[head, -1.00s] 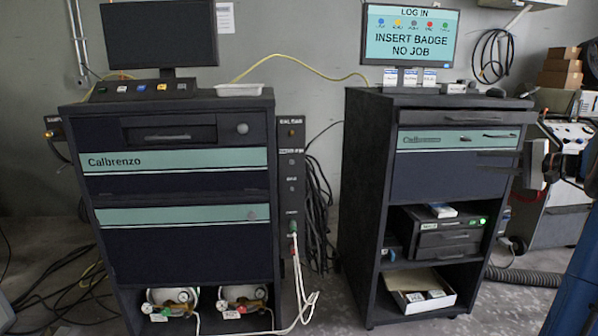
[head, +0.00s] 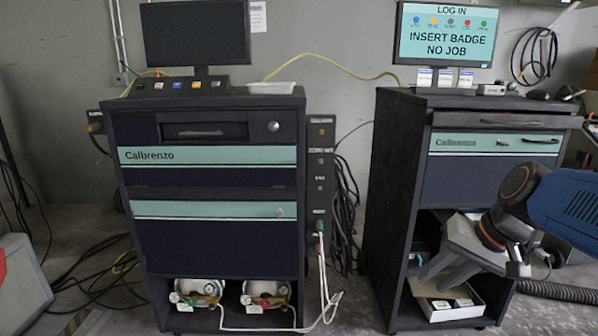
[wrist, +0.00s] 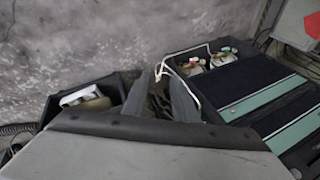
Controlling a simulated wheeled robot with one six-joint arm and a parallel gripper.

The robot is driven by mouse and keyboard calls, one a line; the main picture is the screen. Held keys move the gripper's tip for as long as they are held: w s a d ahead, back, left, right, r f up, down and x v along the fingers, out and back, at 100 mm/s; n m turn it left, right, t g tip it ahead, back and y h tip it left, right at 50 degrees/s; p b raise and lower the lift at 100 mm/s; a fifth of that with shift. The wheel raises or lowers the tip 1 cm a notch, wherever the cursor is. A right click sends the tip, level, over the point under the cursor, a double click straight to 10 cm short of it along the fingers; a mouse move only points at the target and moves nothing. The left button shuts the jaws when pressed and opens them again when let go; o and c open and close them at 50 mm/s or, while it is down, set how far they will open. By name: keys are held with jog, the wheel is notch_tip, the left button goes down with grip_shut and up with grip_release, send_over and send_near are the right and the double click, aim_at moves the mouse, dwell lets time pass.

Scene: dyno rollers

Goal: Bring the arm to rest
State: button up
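My gripper (head: 428,276) is at the lower right of the head view, in front of the open shelves of the right cabinet (head: 398,190). Its grey fingers point down and to the left. In the wrist view, the two fingers of my gripper (wrist: 158,98) stand apart, with only cables and floor visible between them. It holds nothing that I can see. My blue and dark arm links reach in from the right edge of the head view.
The left Calbrenzo cabinet (head: 215,240) has gas regulators (head: 265,294) in its bottom bay. A white box (head: 445,312) lies on the right cabinet's lower shelf. A monitor (head: 446,35) reads "INSERT BADGE NO JOB". Cables (head: 345,205) hang between the cabinets; a hose (head: 558,291) lies at right.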

jog(key=s+f+n+h, duration=0.3)
jog(key=s+f, duration=0.3)
jog(key=s, duration=0.5)
jog(key=shift+d+f+n+t+h, duration=0.15)
jog(key=shift+f+n+t+h, duration=0.15)
jog(key=shift+f+n+t, duration=0.1)
jog(key=shift+r, duration=0.1)
